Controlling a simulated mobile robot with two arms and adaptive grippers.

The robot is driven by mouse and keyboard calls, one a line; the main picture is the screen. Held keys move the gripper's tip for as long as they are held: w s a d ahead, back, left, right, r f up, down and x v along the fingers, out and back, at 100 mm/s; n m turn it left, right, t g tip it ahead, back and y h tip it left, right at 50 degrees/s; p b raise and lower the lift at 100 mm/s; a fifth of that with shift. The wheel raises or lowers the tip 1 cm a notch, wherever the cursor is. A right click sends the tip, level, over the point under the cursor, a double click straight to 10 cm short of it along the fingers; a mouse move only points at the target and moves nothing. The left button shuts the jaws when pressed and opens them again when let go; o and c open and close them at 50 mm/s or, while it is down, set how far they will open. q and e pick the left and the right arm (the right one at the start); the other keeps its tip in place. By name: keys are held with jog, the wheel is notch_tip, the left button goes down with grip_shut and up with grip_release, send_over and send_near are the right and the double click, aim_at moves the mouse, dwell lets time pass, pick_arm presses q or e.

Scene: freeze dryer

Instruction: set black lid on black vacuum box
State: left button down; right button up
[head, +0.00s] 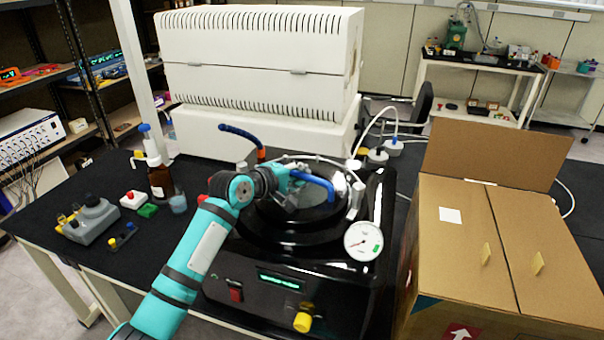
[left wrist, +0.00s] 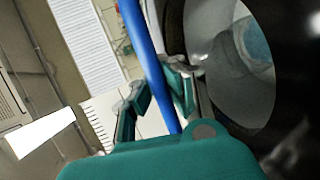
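The black vacuum box (head: 262,255) stands on the dark bench, with a dial gauge, a red switch and a yellow knob on its front. A round black ring with a grey see-through middle (head: 305,205) lies over its top; I cannot tell whether the lid is seated or apart. It also shows close by in the left wrist view (left wrist: 232,65). My left gripper (head: 285,180) is over this round top. A blue bar (left wrist: 150,55) passes between its fingers (left wrist: 155,88); whether they clamp it is unclear. Curved blue ends show in the head view. My right gripper is out of view.
A large white instrument (head: 258,60) stands behind the box. An open cardboard carton (head: 455,245) is close on the right. On the left are a brown bottle (head: 160,180), a grey device (head: 90,220) and small items, with bare bench around them.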

pick_arm(q)
jog(key=shift+f, duration=0.25)
dwell(0.6)
jog(key=c, duration=1.4)
grip_release()
jog(key=shift+f, duration=0.2)
jog(key=v, duration=1.2)
jog(key=shift+s+r, duration=0.1)
jog(key=shift+r, duration=0.05)
